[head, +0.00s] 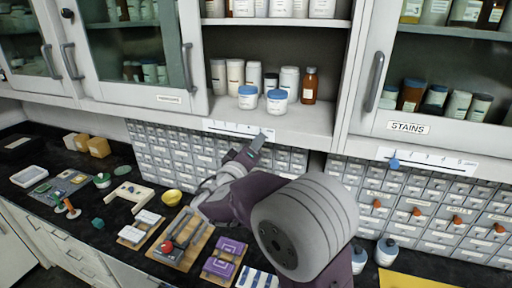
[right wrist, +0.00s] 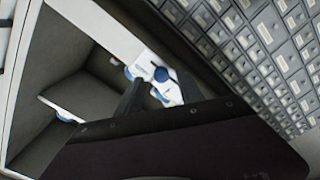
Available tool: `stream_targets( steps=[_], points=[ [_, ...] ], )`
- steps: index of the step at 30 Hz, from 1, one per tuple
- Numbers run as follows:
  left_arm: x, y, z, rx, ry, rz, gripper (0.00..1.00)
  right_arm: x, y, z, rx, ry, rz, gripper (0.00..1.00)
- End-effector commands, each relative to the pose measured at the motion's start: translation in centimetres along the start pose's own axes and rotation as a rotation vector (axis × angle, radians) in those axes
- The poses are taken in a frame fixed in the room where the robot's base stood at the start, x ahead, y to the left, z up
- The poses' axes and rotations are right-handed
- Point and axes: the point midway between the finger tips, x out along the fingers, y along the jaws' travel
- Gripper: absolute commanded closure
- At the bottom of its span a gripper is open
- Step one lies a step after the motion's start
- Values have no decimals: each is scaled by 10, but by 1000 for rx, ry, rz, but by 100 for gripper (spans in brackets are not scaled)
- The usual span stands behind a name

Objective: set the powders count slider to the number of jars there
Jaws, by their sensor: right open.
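The open middle cabinet (head: 310,117) holds several white jars (head: 235,77), blue-lidded jars (head: 277,101) in front and a brown bottle (head: 310,85); more jars stand on its upper shelf. A door label (head: 168,98) to its left is too small to read surely. A white slider scale (head: 232,127) runs along the edge under this cabinet. My right gripper (head: 257,142) is just below the scale's right end, open. In the right wrist view a blue knob (right wrist: 161,74) on a white strip (right wrist: 148,62) lies just beyond my fingers; contact is unclear. My left gripper is not seen.
A STAINS cabinet (head: 408,128) at right has its own scale (head: 430,160) with a blue knob (head: 394,163) near the left end. Small drawers (head: 170,150) fill the wall below.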

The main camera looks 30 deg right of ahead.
Motion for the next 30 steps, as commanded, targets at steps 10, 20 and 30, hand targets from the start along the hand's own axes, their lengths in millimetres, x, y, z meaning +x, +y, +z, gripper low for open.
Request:
stream_targets(
  steps=[10,20,30],
  points=[
    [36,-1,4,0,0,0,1,-67,-2,4,2,2,-3,56],
    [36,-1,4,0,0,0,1,-72,1,3,1,-1,-1,56],
    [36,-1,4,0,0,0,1,-50,16,34,-14,-88,51,56]
  ],
)
